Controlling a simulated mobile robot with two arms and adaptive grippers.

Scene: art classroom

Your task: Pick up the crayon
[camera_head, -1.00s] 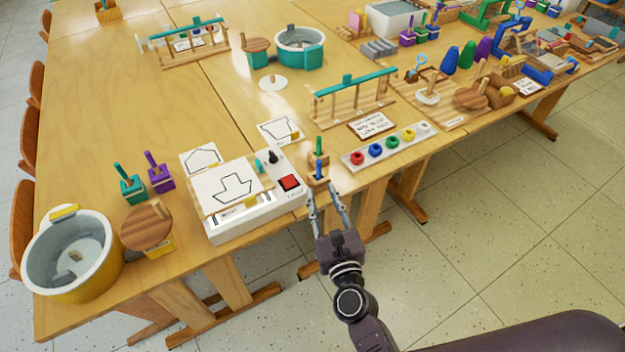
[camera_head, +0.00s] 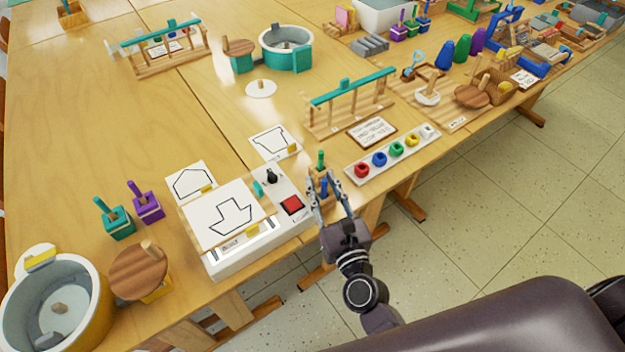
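A green crayon-like stick (camera_head: 321,159) stands upright in a small wooden holder at the table's front edge. A blue stick (camera_head: 323,188) stands in a second holder just in front of it. My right gripper (camera_head: 320,178) comes from below over the table edge. Its two fingers are apart, one on each side of the blue stick in this view. The fingers partly hide the blue stick and its holder. I cannot tell whether they touch it. My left gripper is not in view.
A white box with a red button (camera_head: 292,205) and an arrow card stands left of the holders. A tray of coloured knobs (camera_head: 395,150) lies close on the right. A wooden rack (camera_head: 350,100) stands behind. Bare tabletop (camera_head: 110,130) lies at left.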

